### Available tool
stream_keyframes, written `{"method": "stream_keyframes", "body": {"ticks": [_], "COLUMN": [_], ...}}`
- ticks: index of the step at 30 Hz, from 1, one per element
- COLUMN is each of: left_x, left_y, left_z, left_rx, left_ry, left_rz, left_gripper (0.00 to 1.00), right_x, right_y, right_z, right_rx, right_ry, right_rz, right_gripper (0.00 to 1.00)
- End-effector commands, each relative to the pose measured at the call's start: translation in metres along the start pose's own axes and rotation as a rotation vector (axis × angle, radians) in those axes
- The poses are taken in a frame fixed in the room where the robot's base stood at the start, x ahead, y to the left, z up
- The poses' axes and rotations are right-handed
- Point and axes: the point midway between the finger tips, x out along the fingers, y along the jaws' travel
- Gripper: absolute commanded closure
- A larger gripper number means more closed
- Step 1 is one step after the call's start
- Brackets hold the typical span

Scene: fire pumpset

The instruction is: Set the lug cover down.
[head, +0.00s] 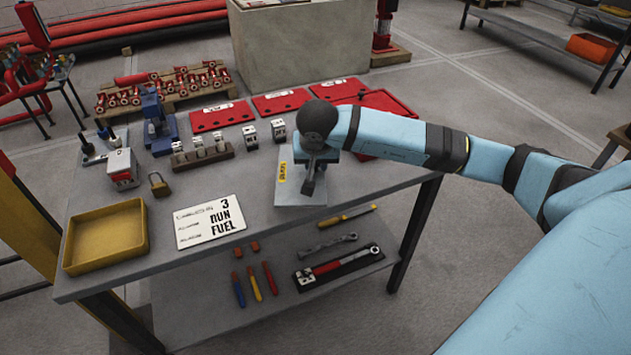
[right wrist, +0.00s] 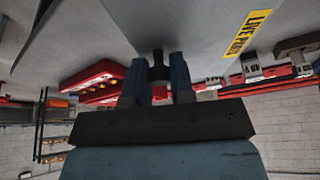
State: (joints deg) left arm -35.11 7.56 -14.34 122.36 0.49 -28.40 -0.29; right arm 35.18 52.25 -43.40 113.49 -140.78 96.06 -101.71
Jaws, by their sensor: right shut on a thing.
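The lug cover (head: 298,196) is a flat grey plate with a yellow label near its left edge in the head view. It is over the right part of the workbench top, close to the front edge. In the right wrist view the grey cover (right wrist: 200,25) fills the upper middle, with its yellow label reading "LIVE PARTS". My right gripper (head: 311,182) is above the cover, its fingers shut on a dark handle (right wrist: 158,70) of it. Whether the cover touches the bench is hard to tell. My left gripper is not in view.
The grey workbench (head: 160,255) carries a yellow tray (head: 105,238), a white sign (head: 209,221), a padlock (head: 158,185) and small grey blocks (head: 202,152) left of the cover. Red panels (head: 280,102) lie behind. Tools lie on the lower shelf (head: 200,310).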

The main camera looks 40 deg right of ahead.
Motion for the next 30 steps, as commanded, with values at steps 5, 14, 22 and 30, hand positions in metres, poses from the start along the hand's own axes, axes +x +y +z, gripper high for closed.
{"method": "stream_keyframes", "body": {"ticks": [5,14,22,30], "left_x": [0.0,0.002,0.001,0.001], "left_y": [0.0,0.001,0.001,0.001], "left_z": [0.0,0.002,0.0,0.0], "left_rx": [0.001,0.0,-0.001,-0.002], "left_ry": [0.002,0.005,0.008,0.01], "left_rz": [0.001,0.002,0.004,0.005], "left_gripper": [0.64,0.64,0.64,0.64], "right_x": [0.014,0.049,0.053,0.055], "right_y": [-0.001,0.0,0.0,0.0], "right_z": [0.006,0.021,0.022,0.023], "right_rx": [0.0,-0.001,-0.001,-0.001], "right_ry": [0.0,-0.003,0.001,0.0], "right_rz": [-0.002,0.0,-0.002,-0.001], "right_gripper": [1.0,1.0,1.0,0.52]}}
